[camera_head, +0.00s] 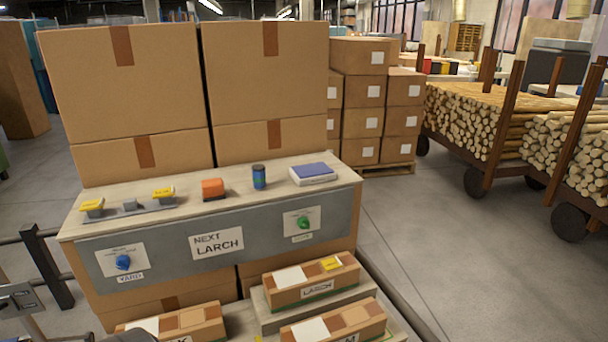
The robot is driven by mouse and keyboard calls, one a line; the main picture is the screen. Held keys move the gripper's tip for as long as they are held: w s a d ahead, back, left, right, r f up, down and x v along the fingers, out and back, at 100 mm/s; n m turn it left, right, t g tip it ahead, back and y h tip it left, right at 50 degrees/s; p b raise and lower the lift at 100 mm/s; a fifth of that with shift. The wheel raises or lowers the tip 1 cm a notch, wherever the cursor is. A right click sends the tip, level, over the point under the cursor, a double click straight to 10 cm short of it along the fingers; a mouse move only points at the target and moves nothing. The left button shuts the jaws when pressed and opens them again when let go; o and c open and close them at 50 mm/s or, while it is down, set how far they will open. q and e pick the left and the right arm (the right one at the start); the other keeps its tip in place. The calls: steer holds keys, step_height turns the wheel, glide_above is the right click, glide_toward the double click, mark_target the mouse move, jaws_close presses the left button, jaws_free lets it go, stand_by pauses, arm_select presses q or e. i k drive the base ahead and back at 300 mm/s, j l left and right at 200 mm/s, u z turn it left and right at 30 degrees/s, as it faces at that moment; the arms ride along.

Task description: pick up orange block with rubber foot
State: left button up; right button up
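The orange block (213,187) sits on the wooden top of the bench (275,193), near its middle. A thin dark edge shows along its underside; whether this is the rubber foot is too small to tell. Nothing is touching the block from above, and its front and top are in plain view. Neither of my grippers can be made out in the head view.
A blue-green can (259,177) stands right of the block, and a blue-topped box (312,174) lies farther right. Yellow-topped fixtures (92,207) stand on a plate at left. Tall cartons (125,85) rise behind the bench. Labelled boxes (310,283) lie in front, below.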

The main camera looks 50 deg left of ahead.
mark_target(213, 189)
steer(key=u, duration=2)
